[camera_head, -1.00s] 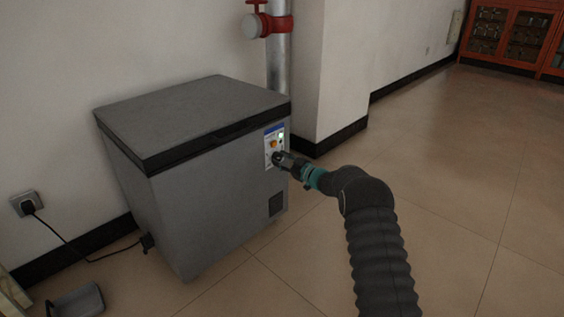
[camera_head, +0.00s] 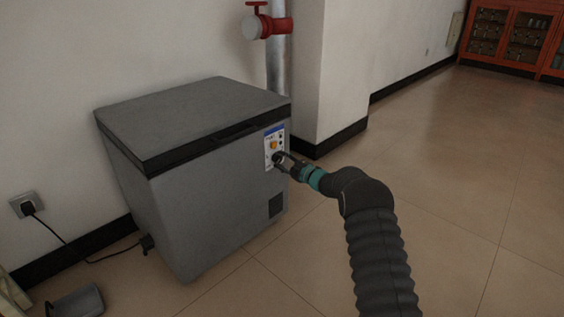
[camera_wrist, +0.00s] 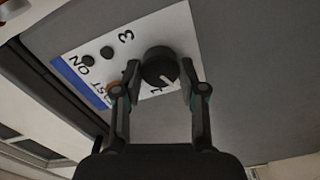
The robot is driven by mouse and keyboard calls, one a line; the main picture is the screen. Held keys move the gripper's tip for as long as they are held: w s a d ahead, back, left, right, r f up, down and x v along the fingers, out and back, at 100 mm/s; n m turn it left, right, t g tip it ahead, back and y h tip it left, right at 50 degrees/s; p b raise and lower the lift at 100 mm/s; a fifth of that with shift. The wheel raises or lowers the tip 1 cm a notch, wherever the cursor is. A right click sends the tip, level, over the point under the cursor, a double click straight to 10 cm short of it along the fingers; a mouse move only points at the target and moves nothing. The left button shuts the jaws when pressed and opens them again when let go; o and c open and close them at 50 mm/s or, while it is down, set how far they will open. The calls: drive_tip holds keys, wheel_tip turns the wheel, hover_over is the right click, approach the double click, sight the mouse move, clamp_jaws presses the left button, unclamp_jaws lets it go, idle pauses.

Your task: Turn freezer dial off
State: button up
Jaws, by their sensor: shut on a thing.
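The grey chest freezer (camera_head: 215,220) stands against the wall, with a white control panel (camera_head: 268,153) on its front at the upper right. The black round dial (camera_wrist: 158,65) is on this panel, with a white mark towards its lower edge in the wrist view. My gripper (camera_head: 279,158) is at the panel's lower part; in the wrist view its two fingers (camera_wrist: 160,72) are shut on the dial, one on each side. The number 3 shows above the dial and a partly hidden 1 below it. An orange button (camera_head: 273,144) sits above the dial in the head view. Two small lamps (camera_wrist: 97,57) look dark.
A black cable runs from the freezer to a wall socket (camera_head: 27,204). A pipe with a red valve (camera_head: 272,25) rises behind the freezer. A grey scoop-like object (camera_head: 76,302) lies at lower left. The tiled floor (camera_head: 455,190) at right is clear.

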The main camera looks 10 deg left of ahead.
drive_tip(key=shift+n, duration=0.8)
drive_tip(key=o, duration=1.1)
drive_tip(key=shift+o, duration=0.2)
drive_tip(key=shift+d, duration=0.1)
drive_tip(key=v, duration=1.2)
